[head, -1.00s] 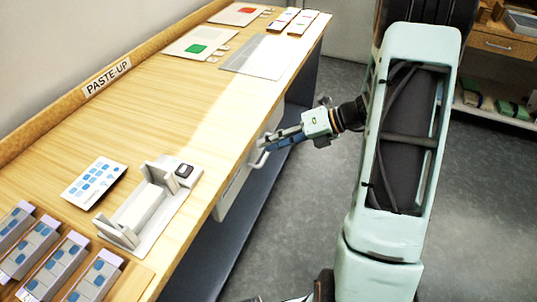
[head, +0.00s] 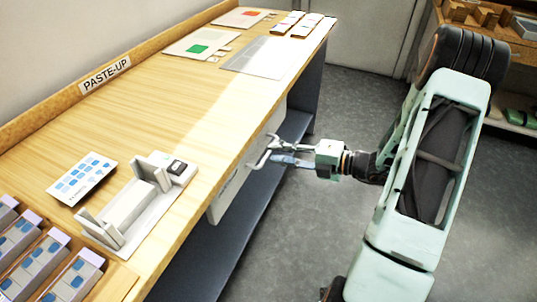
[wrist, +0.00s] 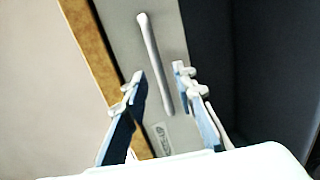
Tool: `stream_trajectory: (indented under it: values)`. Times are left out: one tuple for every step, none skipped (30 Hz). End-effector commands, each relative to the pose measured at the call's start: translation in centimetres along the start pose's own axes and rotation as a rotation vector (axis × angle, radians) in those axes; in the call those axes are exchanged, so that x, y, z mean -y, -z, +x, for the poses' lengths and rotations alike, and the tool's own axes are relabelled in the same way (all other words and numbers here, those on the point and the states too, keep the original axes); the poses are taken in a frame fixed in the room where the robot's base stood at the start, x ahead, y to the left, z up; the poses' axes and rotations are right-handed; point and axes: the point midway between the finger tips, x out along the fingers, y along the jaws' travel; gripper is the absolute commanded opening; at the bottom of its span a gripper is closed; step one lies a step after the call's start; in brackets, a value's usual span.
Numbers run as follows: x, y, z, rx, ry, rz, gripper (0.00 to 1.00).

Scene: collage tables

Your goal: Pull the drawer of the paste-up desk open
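The paste-up desk (head: 130,135) has a light wooden top, with its drawer (head: 229,196) showing pale grey under the front edge. In the wrist view the grey drawer front (wrist: 192,130) fills the middle, with a long bar handle (wrist: 152,55) on it and a small label near its lower end. My gripper (head: 264,150) is at the drawer front, just beyond the desk edge. In the wrist view my gripper (wrist: 160,72) is open, one finger on each side of the handle in the picture. I cannot tell whether the handle lies between the fingertips in depth or touches them.
A grey fixture (head: 135,205) and a printed card (head: 82,178) lie on the desktop, with several blue-marked blocks at lower left. A dark blue lower shelf (head: 235,245) runs beneath the drawer. The grey floor right of the desk is clear apart from my arm.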

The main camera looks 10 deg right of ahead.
Motion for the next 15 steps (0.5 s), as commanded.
stream_trajectory:
  values:
    - [0.2,0.1,1.0,-0.004,-0.001,-0.001,0.25]
    - [0.1,0.1,1.4,-0.004,-0.001,-0.001,0.25]
    - [0.2,0.1,2.0,-0.002,0.000,-0.002,0.25]
    - [0.1,0.1,2.3,-0.003,0.000,-0.002,0.25]
    - [0.1,0.1,2.6,-0.003,0.000,-0.002,0.25]
    - [0.1,0.1,3.0,-0.002,0.000,-0.002,0.25]
    - [0.1,0.0,3.2,-0.001,0.000,-0.001,0.25]
    - [0.1,0.0,3.3,-0.001,0.000,-0.001,0.25]
    - [0.0,0.0,3.5,0.000,0.000,-0.001,0.25]
    - [0.0,0.0,3.6,-0.001,0.000,-0.001,0.25]
    - [0.0,0.0,3.7,-0.001,0.000,-0.001,0.25]
    - [0.0,0.0,3.7,-0.001,0.001,-0.001,0.25]
    - [0.0,0.0,3.7,-0.001,0.001,-0.001,0.25]
    - [0.0,0.0,3.7,-0.001,0.001,-0.001,0.25]
    - [0.0,0.0,3.7,0.000,0.001,-0.001,0.25]
